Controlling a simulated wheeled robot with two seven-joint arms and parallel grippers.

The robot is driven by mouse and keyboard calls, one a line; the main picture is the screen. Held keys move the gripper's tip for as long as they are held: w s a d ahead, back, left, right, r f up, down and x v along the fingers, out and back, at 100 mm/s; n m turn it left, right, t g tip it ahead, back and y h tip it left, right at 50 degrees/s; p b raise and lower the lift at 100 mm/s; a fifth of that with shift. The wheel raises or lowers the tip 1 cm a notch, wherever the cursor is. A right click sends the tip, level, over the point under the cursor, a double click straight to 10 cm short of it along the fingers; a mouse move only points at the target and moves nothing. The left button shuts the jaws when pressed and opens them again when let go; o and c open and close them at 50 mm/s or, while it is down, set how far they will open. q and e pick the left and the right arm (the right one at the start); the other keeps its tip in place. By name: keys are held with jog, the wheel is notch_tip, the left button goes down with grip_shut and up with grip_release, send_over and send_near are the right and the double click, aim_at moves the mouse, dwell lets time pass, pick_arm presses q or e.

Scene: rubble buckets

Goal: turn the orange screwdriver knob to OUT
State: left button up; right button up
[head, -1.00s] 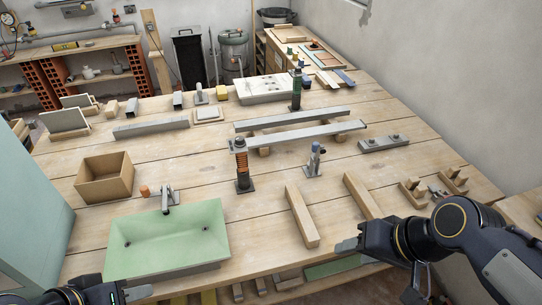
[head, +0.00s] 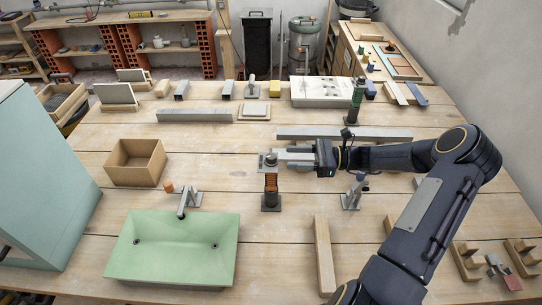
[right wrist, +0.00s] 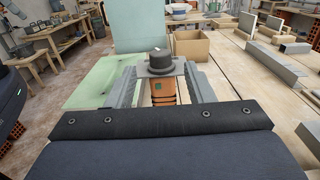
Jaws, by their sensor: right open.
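The orange screwdriver (head: 271,183) stands upright on a small dark base on the bench, with black bands around its orange body. In the right wrist view, its round dark knob (right wrist: 160,60) sits on a grey plate above the orange body. My right gripper (head: 272,160) reaches in from the right at the height of the screwdriver's top. In the right wrist view, its two grey fingers (right wrist: 160,86) are open, one on each side of the screwdriver. I cannot tell whether they touch it. No OUT marking is readable. My left gripper is not in view.
A green basin (head: 130,266) with a grey tap lies front left, near an open wooden box (head: 120,178). A green upright tool (head: 357,95) stands farther back and a grey-blue one (head: 353,192) to the right. A wooden bar (head: 324,258) lies in front.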

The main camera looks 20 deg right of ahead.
aim_at(271, 156)
jog(key=p+x, duration=0.2)
jog(key=x, duration=0.4)
jog(key=shift+a+r, duration=0.1)
jog(key=shift+w+a, duration=0.3)
jog(key=shift+a, duration=0.15)
jog(key=c, duration=0.9)
jog(key=shift+c, duration=0.2)
